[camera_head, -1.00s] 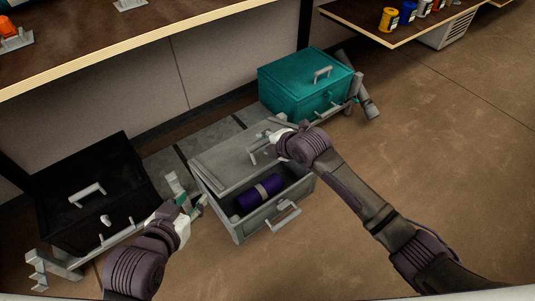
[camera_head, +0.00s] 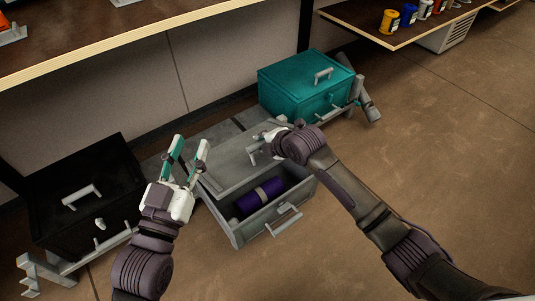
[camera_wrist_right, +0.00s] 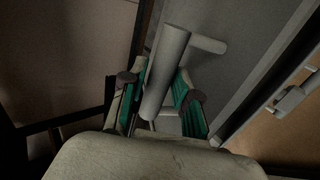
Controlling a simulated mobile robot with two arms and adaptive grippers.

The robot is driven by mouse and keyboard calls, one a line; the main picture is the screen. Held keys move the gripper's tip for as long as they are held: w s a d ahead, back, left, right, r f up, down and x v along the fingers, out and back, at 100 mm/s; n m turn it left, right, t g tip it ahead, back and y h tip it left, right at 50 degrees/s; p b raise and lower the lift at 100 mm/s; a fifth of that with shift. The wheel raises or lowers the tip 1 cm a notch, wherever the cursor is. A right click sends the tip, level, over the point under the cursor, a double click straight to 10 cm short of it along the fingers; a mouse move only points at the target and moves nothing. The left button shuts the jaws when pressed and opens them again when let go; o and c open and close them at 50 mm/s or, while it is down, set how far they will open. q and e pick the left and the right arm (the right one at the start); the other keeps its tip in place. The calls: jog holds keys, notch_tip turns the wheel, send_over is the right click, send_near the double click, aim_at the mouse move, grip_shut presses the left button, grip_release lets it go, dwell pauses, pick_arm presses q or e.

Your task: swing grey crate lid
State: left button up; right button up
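The grey crate (camera_head: 237,226) stands on the floor in the middle of the head view. Its lid (camera_head: 225,171) covers the rear part; the front is open, with a purple roll (camera_head: 254,201) with a grey band inside. I cannot tell how far the lid is raised. My right gripper (camera_head: 267,133) is at the lid's handle (camera_head: 252,154). In the right wrist view, a grey bar (camera_wrist_right: 165,75) lies between its green-padded fingers, with some gap showing. My left gripper (camera_head: 188,150) is open and empty, fingers upward, left of the grey crate.
A black crate (camera_head: 75,178) stands at the left and a teal crate (camera_head: 300,85) behind at the right, both closed. A grey handle (camera_head: 284,219) sticks out from the grey crate's front. A wooden bench (camera_head: 150,25) runs above. Floor (camera_head: 450,170) at the right is clear.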

grip_shut()
jog(key=shift+s+d+f, duration=0.3)
jog(key=shift+s+f, duration=0.05)
jog(key=shift+f, duration=0.25)
jog(key=shift+s+d+f, duration=0.25)
jog(key=shift+s+f, duration=0.1)
jog(key=shift+f, duration=0.2)
jog(key=o, duration=0.6)
grip_release()
pick_arm(q)
jog(key=shift+a+f+g, duration=0.1)
jog(key=shift+f+g, duration=0.4)
jog(key=shift+f, duration=0.2)
pick_arm(e)
jog(key=v, duration=1.2)
